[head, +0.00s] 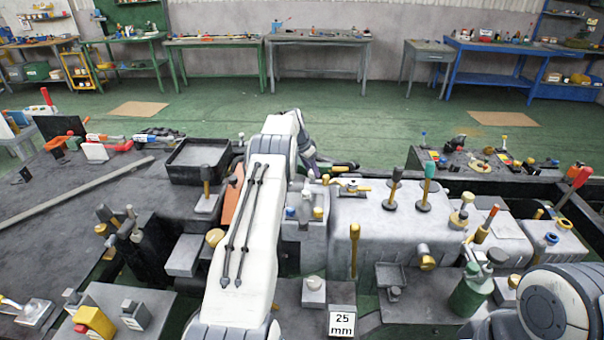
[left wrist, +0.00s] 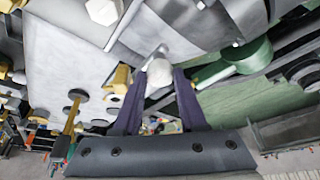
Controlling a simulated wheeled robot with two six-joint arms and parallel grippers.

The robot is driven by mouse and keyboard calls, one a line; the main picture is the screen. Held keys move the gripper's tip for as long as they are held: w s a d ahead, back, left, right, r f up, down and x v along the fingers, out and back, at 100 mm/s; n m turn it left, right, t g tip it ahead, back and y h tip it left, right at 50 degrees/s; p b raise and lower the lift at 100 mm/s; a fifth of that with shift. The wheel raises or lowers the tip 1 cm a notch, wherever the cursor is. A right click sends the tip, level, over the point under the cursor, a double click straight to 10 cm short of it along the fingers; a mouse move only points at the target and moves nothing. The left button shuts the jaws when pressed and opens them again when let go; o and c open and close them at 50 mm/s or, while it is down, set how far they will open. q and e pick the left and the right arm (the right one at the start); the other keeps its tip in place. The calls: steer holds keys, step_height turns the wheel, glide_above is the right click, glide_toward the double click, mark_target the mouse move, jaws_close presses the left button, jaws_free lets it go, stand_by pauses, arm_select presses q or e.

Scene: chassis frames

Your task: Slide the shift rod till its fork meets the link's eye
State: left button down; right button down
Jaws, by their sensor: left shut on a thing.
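My left gripper (head: 313,168) reaches forward past the middle of the bench in the head view, partly hidden by its own arm. In the left wrist view its two dark purple fingers (left wrist: 159,82) are closed on a pale rounded knob (left wrist: 159,73), which I take to be on the shift rod. The rest of that rod, its fork and their distance from the link's eye cannot be made out. A brass-coloured lever piece (head: 352,189), possibly the link, lies on the grey housing just right of the gripper. My right gripper is outside the views.
The grey housing (head: 375,222) carries upright knobbed levers (head: 396,188) right of my left arm. A black tray (head: 199,160) stands to its left. Open green floor (head: 240,100) lies behind.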

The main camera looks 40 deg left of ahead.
arm_select(q)
steer(key=shift+c, duration=2.3)
jaws_free()
steer(key=shift+r, duration=0.1)
steer(key=shift+s+a+r, duration=0.1)
steer(key=shift+s+r, duration=0.05)
steer(key=shift+r, duration=0.2)
steer(key=b+v, duration=0.3)
steer(key=v, duration=0.6)
steer(key=shift+s+r, duration=0.2)
steer(key=shift+s, duration=0.05)
